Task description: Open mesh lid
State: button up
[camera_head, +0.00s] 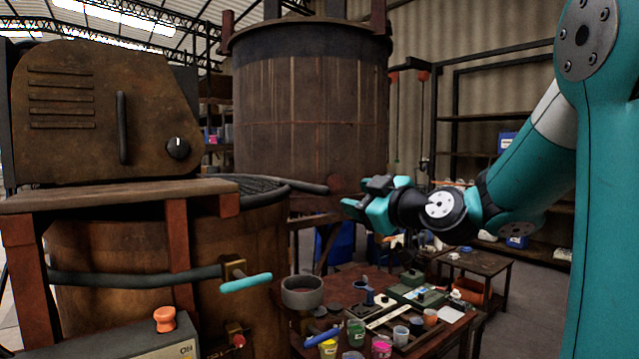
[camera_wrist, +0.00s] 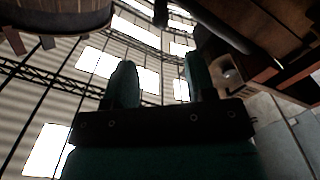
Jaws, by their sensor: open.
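The mesh lid (camera_head: 262,184) is a dark grid at the top of the near brown vat (camera_head: 265,250), seen at a low angle in the head view. It looks flat on the rim, and the motor stand hides part of it. A dark bar (camera_head: 300,185) sticks out from the lid's edge to the right. My gripper (camera_head: 352,206), teal, is to the right of the lid and apart from it. In the wrist view its two fingers (camera_wrist: 157,85) stand apart with nothing between them.
A rusty motor housing (camera_head: 105,115) with a knob stands over the vat's left side. A teal-handled valve (camera_head: 245,283) sticks out in front. A low table (camera_head: 440,335) with paint pots and tools is below my gripper. A large vat (camera_head: 310,110) stands behind.

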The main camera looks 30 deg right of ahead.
aim_at(319, 190)
jog(key=w+p, duration=0.2)
jog(key=w, duration=0.2)
jog(key=w+p, duration=0.2)
jog(key=w, duration=0.2)
jog(key=w+p, duration=0.2)
jog(key=w, duration=0.2)
jog(key=shift+a+r+p, duration=0.15)
jog(key=shift+a+p, duration=0.1)
jog(key=shift+p, duration=0.05)
jog(key=shift+w, duration=0.55)
grip_shut()
